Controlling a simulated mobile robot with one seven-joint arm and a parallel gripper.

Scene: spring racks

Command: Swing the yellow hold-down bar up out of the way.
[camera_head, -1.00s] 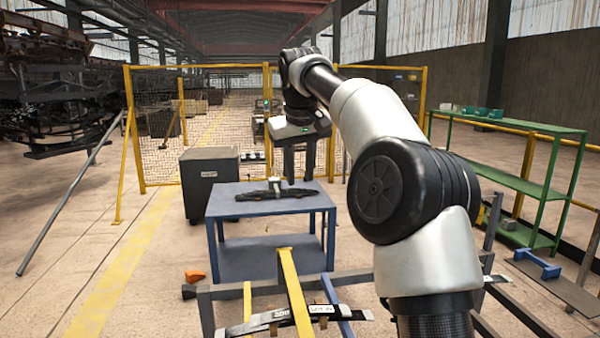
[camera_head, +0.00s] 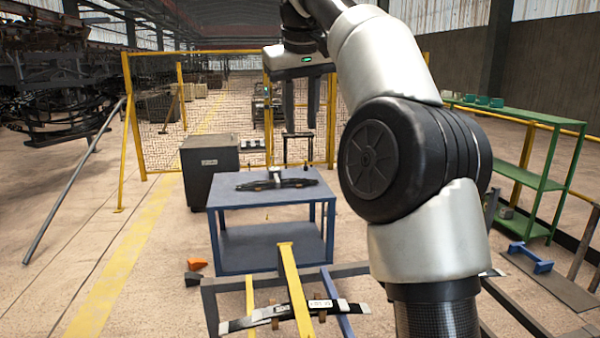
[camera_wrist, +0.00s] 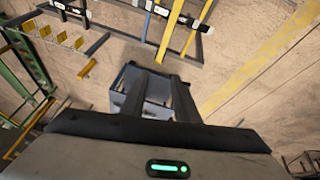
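The yellow hold-down bar (camera_head: 292,283) slopes toward the camera across a dark rack at the bottom of the head view, over a leaf spring (camera_head: 253,319); its near end is cut off by the frame. In the wrist view the yellow bar (camera_wrist: 170,32) shows at the top, beyond the fingertips. My gripper (camera_head: 300,131) hangs fingers-down, beyond and above the bar in the head picture. Its fingers are apart with nothing between them, as the wrist view also shows (camera_wrist: 163,76). It does not touch the bar.
A blue table (camera_head: 230,197) carrying a dark leaf spring (camera_head: 292,184) stands beyond the rack. A dark cabinet (camera_head: 210,165) and yellow mesh fence (camera_head: 150,120) are behind it. Green shelves (camera_head: 540,125) stand right.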

